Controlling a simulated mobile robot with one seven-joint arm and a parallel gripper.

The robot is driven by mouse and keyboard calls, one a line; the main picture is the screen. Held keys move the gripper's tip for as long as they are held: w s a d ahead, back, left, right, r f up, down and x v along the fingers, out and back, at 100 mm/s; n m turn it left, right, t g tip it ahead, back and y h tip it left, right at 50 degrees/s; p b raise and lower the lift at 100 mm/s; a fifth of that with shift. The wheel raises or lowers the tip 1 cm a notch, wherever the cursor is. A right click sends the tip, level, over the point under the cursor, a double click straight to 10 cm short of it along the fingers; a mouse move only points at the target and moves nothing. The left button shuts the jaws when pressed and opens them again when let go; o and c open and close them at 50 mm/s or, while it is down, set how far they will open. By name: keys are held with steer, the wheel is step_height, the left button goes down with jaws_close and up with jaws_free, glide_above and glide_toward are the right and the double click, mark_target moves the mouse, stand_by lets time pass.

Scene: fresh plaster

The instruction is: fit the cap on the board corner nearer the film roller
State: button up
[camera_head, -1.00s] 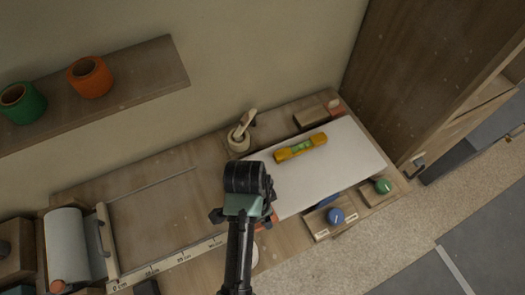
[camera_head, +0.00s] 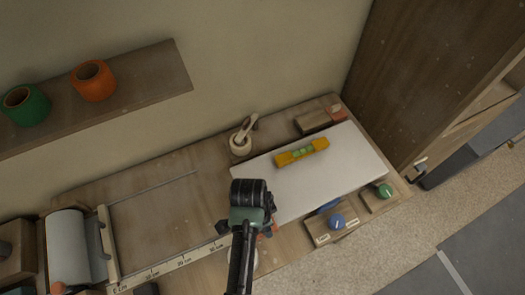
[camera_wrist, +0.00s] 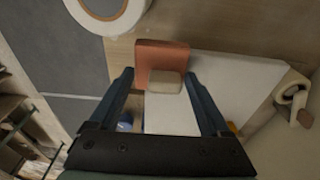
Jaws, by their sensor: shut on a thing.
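The white board (camera_head: 345,172) lies on the bench with a yellow level (camera_head: 302,151) on top; its white face also shows in the wrist view (camera_wrist: 238,85). The film roller (camera_head: 68,250) with its white roll is at the far left. My gripper (camera_head: 258,222) is over the board's front left corner, the end nearer the roller. In the wrist view my gripper (camera_wrist: 160,78) is shut on the orange-red cap (camera_wrist: 160,54), which has a beige block on its near side. The cap overlaps the board's edge in view; whether it is seated is hidden.
A white ring-shaped roll (camera_wrist: 106,8) lies close to the cap. A ruler strip (camera_head: 180,262) runs along the front left. Blue (camera_head: 337,221) and green (camera_head: 384,191) knobs stand at the front right.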

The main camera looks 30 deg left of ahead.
steer(key=o, duration=1.4)
steer(key=shift+f, duration=0.15)
steer(key=shift+o, duration=0.2)
step_height(320, 180, up, 13)
steer(key=s, duration=0.1)
steer(key=shift+a+b, duration=0.3)
steer(key=shift+a, duration=0.15)
